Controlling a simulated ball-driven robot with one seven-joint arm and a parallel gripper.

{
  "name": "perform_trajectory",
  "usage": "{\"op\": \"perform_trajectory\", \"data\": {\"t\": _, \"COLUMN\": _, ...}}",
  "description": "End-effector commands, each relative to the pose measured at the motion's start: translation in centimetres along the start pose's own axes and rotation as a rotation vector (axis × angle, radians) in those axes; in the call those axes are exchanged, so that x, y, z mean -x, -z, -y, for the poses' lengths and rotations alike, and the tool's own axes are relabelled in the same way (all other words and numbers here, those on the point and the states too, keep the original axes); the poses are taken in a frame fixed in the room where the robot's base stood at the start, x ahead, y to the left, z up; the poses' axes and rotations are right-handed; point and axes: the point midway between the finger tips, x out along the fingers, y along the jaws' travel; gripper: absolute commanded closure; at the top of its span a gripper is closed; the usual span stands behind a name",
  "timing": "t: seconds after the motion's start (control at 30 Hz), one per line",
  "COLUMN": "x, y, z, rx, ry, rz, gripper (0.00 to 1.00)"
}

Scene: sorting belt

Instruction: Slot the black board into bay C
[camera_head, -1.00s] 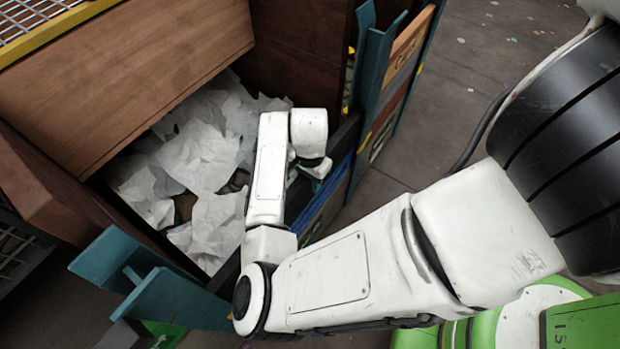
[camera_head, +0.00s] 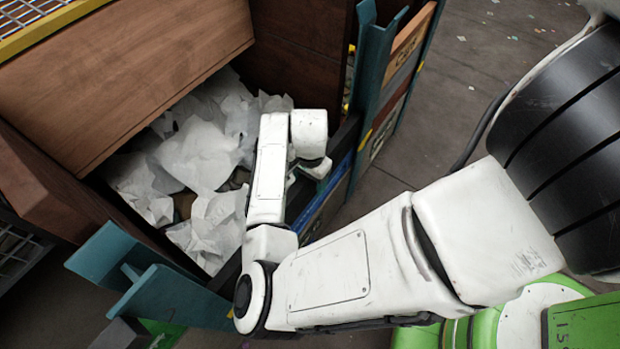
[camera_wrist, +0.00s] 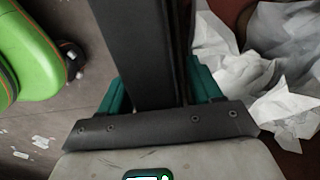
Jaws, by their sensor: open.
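My gripper (camera_wrist: 160,90) is open in the wrist view, with one teal finger on each side of a long dark flat piece (camera_wrist: 140,50). The fingers stand apart at its two sides; I cannot tell whether they touch it. I cannot tell whether this piece is the black board or the dark front edge of the bin. In the head view my arm's end hangs over that front edge (camera_head: 346,132), and the fingers are mostly hidden behind my wrist. No bay marked C is readable in either view.
The brown wooden bin (camera_head: 120,70) holds crumpled white paper (camera_head: 200,155). Teal posts (camera_head: 375,60) and a teal bracket (camera_head: 165,295) stand at its corners. Yellow-edged mesh (camera_head: 30,20) is at top left.

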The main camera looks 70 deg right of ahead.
Motion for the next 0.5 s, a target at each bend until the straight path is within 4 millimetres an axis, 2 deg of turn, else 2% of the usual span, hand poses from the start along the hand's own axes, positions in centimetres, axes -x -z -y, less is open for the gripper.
{"op": "perform_trajectory", "data": {"t": 0.17, "x": 0.7, "y": 0.0, "z": 0.0, "rx": 0.000, "ry": 0.000, "rz": 0.001, "gripper": 0.36}}
{"op": "perform_trajectory", "data": {"t": 0.27, "x": 2.1, "y": 0.0, "z": 0.1, "rx": 0.000, "ry": 0.001, "rz": -0.001, "gripper": 0.36}}
{"op": "perform_trajectory", "data": {"t": 0.5, "x": 6.8, "y": 0.0, "z": 0.1, "rx": -0.001, "ry": 0.002, "rz": -0.001, "gripper": 0.36}}
